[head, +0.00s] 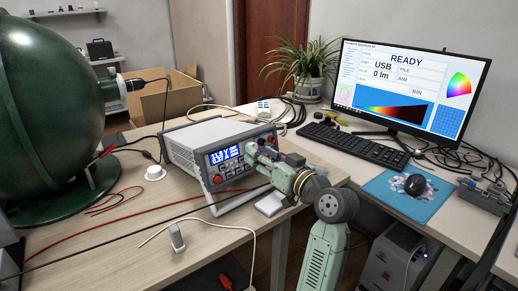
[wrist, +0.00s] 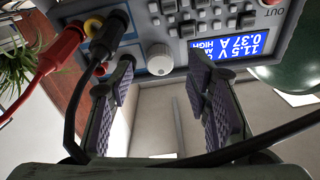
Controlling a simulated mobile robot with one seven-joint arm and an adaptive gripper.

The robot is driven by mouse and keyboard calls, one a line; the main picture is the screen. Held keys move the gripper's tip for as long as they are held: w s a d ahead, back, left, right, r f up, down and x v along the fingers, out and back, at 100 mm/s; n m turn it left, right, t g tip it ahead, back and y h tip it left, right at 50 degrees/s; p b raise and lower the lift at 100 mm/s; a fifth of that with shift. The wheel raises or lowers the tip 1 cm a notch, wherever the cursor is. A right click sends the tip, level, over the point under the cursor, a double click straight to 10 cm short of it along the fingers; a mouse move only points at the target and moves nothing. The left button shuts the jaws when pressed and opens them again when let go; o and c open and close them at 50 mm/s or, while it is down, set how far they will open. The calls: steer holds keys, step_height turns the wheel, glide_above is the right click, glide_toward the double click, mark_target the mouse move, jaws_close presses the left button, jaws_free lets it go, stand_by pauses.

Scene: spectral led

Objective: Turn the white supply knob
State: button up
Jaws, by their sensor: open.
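The power supply (head: 190,140) is a grey box with a lit blue display, standing on the wooden desk. My gripper (head: 258,157) is at the right part of its front panel and hides the knob in the head view. In the wrist view, which is upside down, the white knob (wrist: 159,60) shows on the panel between the fingers. My gripper (wrist: 160,80) is open, with one dark padded finger on each side of the knob. A gap shows between each finger and the knob; I cannot tell the remaining distance to the panel.
Red plug (wrist: 62,45) and black plug (wrist: 108,35) with cables sit in the panel close to the left finger. A black cable crosses below. A large green sphere (head: 45,110) stands left, a monitor (head: 410,90) right. A white adapter (head: 177,237) lies on the desk.

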steer(key=shift+x, duration=0.95)
steer(key=shift+c, duration=0.2)
jaws_close()
